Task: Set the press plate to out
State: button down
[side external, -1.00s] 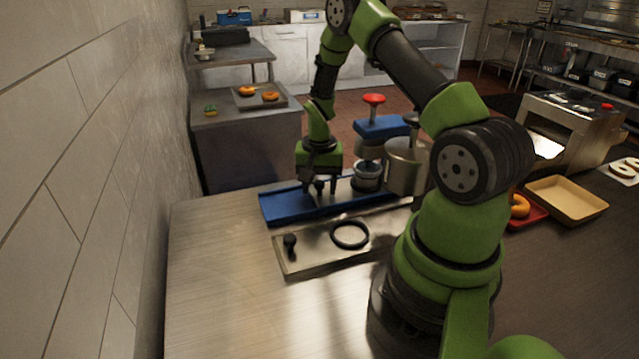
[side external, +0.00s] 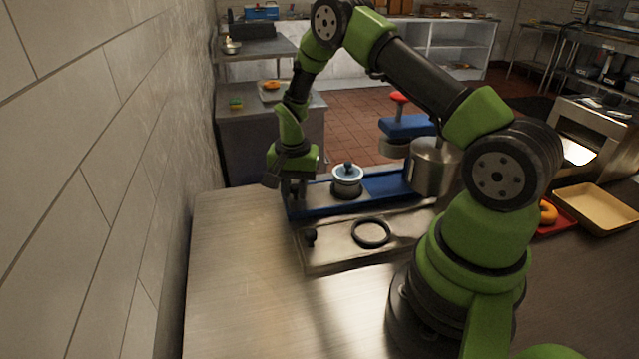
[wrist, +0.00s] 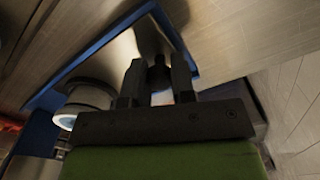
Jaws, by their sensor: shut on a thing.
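The press plate (side external: 322,192) is a silver plate in a blue track (side external: 385,187). It lies at the track's left end in the side view, clear of the press head (side external: 397,147). A small pale round pot with a dark knob (side external: 347,181) stands on it. My gripper (side external: 296,188) is at the plate's left end. In the wrist view my gripper (wrist: 158,68) is shut on the plate's dark upright handle (wrist: 160,75), which the fingers partly hide. The plate (wrist: 118,58) and the pot (wrist: 82,105) also show there.
The press has a blue arm (side external: 406,126) with a red knob (side external: 398,97). A metal pot (side external: 433,168) stands at the track's right. In front is a metal tray (side external: 340,255) with a black ring (side external: 371,233) and a black knob (side external: 310,237). The front-left table is clear.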

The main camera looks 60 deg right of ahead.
jog(key=shift+w+a, duration=0.25)
jog(key=shift+w, duration=0.05)
jog(key=c, duration=0.9)
grip_release()
jog(key=shift+c, duration=0.2)
notch_tip(320, 180, up, 9)
jog(key=shift+r, duration=0.5)
